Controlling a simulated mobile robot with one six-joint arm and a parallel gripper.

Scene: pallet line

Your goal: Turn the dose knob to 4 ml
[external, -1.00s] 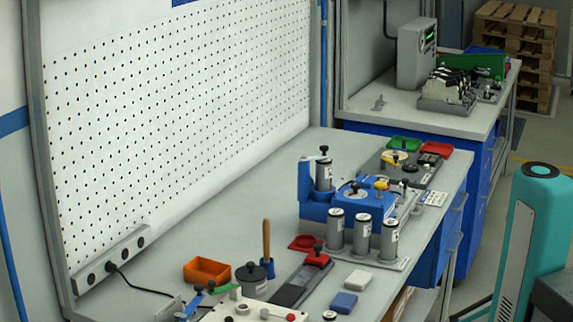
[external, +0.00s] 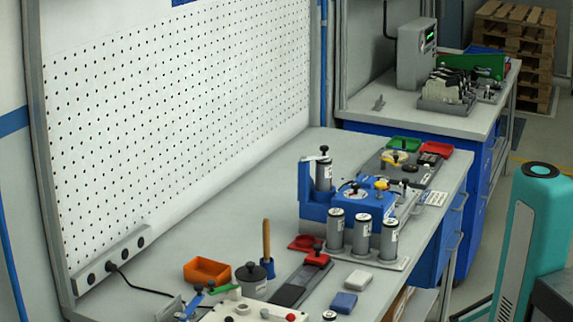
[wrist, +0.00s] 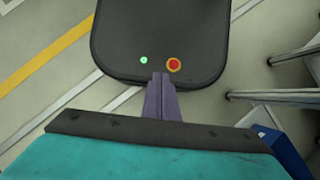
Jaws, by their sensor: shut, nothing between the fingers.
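A blue dosing unit (external: 318,213) stands on the long bench in the external view. A small dark knob on a white dial (external: 354,191) sits on its top; the scale and the pointer setting are too small to read. A yellow knob (external: 381,185) stands just behind it to the right. I cannot tell for certain which is the dose knob. My gripper (wrist: 160,76) shows only in the wrist view, its fingers together and empty, above my own dark base. It is away from the unit, which the wrist view does not show.
Three grey cylinders (external: 362,236) stand in a rack close in front of the unit. A cylinder with a black top (external: 323,174) stands at its left. Red and green trays (external: 403,144) lie behind. The bench beside the pegboard (external: 180,130) is largely clear.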

